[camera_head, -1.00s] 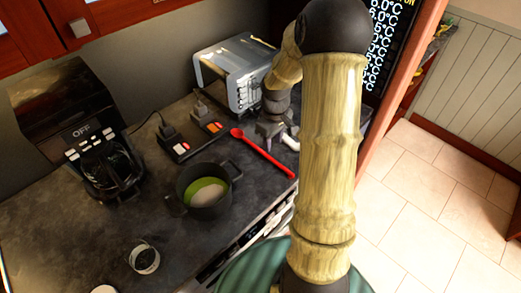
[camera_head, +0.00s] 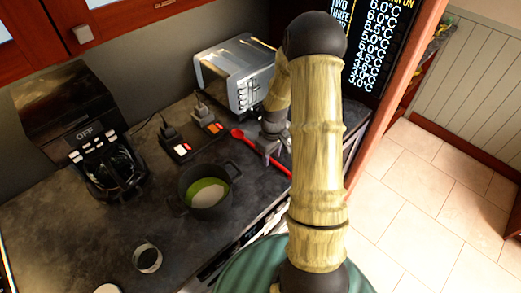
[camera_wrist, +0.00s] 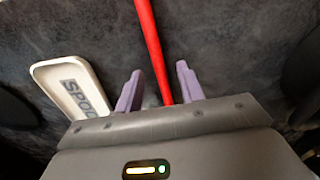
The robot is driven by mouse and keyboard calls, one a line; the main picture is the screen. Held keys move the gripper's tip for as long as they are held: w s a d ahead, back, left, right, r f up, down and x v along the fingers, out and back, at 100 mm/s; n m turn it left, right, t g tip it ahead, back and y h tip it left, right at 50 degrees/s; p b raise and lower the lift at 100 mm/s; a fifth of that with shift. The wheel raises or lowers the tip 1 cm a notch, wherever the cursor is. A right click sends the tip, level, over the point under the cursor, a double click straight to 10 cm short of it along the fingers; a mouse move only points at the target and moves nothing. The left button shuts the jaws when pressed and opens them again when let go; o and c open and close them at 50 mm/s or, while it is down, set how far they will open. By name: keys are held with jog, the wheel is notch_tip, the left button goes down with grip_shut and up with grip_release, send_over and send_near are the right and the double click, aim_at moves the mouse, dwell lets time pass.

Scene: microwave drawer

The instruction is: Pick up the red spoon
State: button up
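The red spoon (camera_head: 239,135) lies on the dark counter in front of the toaster, its bowl toward the left and its handle running to the lower right. My gripper (camera_head: 270,143) is over the spoon's handle and hides part of it in the head view. In the wrist view the red handle (camera_wrist: 153,50) runs between the two purple fingers of my gripper (camera_wrist: 157,85). The fingers are apart, with a gap on both sides of the handle. The spoon's bowl is out of the wrist view.
A white spoon rest (camera_wrist: 72,88) lies left of the fingers in the wrist view. A dark pot (camera_head: 205,190) with green and pale contents stands nearby. The toaster (camera_head: 237,72) is close behind my gripper. A coffee maker (camera_head: 100,150) and power adapters (camera_head: 180,145) stand left.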

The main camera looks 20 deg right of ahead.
jog(key=shift+f, duration=0.3)
grip_shut()
dwell(0.3)
jog(key=shift+r, duration=0.15)
notch_tip(320, 180, up, 10)
jog(key=b, duration=0.1)
dwell(0.4)
dwell(0.5)
